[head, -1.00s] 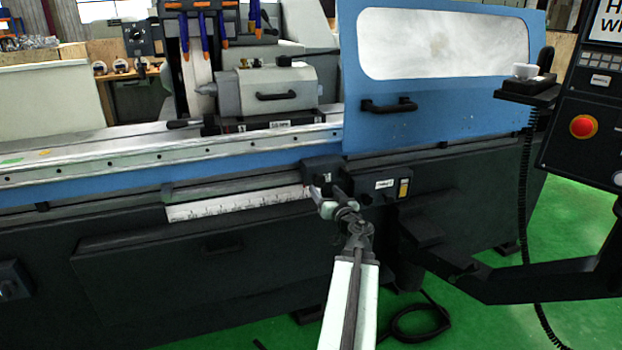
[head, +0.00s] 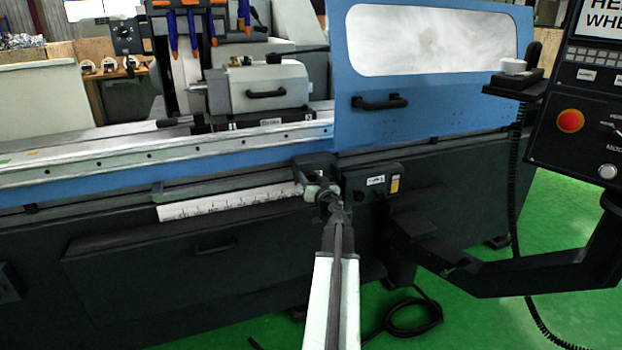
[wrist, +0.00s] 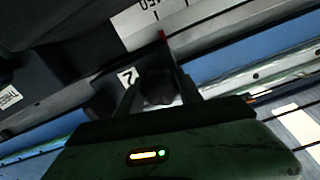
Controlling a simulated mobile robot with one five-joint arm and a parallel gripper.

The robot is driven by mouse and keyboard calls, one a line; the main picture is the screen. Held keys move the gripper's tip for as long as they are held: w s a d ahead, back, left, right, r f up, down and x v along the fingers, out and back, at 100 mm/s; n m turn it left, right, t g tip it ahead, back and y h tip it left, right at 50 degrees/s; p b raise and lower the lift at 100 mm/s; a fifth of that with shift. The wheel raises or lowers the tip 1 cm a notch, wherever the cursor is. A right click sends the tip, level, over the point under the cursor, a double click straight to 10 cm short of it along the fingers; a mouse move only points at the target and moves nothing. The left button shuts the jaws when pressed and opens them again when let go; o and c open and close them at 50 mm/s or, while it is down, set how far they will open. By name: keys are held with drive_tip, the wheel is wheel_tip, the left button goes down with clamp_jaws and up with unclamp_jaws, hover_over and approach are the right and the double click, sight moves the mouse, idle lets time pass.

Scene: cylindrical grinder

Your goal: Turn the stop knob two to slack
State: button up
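Stop knob two is a dark round knob (wrist: 158,87) in the wrist view, beside a white label marked 2 (wrist: 128,76). My gripper (wrist: 157,75) has one finger on either side of it. I see no clear gap at the fingertips, but cannot tell whether they press on the knob. In the head view my gripper (head: 318,186) is at the dark stop block (head: 313,166) under the table rail, and hides the knob there. The knob's pointing direction is not readable.
A white scale (head: 225,203) runs left of the block; it also shows in the wrist view (wrist: 150,15) with a red pointer (wrist: 162,36). A dark switch box (head: 372,185) is close on the right. The blue door (head: 430,108) is above. A control panel (head: 585,125) hangs at right.

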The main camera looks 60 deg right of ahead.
drive_tip(key=c, duration=0.5)
drive_tip(key=n, duration=0.4)
drive_tip(key=shift+s, duration=0.1)
drive_tip(key=shift+c, duration=0.2)
drive_tip(key=o, duration=1.4)
drive_tip(key=v, duration=0.7)
drive_tip(key=shift+s+a, duration=0.25)
drive_tip(key=shift+s, duration=0.05)
